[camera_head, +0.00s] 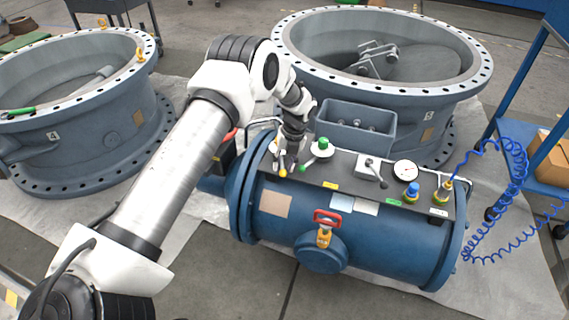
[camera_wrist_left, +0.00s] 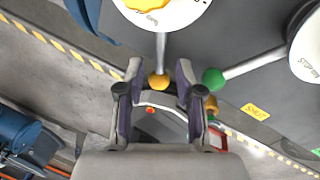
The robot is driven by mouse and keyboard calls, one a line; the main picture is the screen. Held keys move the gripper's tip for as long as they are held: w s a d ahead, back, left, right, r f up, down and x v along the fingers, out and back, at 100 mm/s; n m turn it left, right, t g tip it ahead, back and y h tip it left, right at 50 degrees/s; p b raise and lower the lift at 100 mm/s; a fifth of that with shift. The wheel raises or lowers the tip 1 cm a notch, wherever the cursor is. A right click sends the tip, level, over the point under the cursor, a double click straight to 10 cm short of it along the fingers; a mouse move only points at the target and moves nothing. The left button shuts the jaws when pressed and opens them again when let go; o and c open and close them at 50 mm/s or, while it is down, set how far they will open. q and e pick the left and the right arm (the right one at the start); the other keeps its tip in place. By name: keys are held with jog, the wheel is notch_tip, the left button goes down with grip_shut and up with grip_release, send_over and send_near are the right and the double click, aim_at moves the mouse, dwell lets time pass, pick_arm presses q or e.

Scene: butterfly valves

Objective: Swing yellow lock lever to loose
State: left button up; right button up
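The yellow lock lever has a round white dial with a yellow centre (camera_wrist_left: 150,5) and a metal rod ending in a yellow knob (camera_wrist_left: 158,81). In the head view the knob (camera_head: 282,173) shows small below my left gripper (camera_head: 287,163), which hides part of the dial. In the left wrist view my left gripper (camera_wrist_left: 158,88) is open, with one finger on each side of the knob and gaps beside it. A similar lever with a green knob (camera_wrist_left: 212,79) lies just right of the right finger. My right gripper is out of view.
The levers sit on a dark panel atop a blue cylinder (camera_head: 370,245). To their right are a grey lever box (camera_head: 370,168), a gauge (camera_head: 405,171) and a blue knob (camera_head: 411,190). Large valve rings stand behind and left.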

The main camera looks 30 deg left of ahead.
pick_arm(q)
grip_shut()
jog(key=shift+w+d+n+p, duration=0.3)
jog(key=shift+n, duration=0.3)
jog(key=shift+w+d+n, duration=0.2)
jog(key=shift+w+n, duration=0.05)
jog(key=shift+n, duration=0.35)
jog(key=shift+f, duration=0.1)
grip_release()
jog(key=shift+d, duration=0.1)
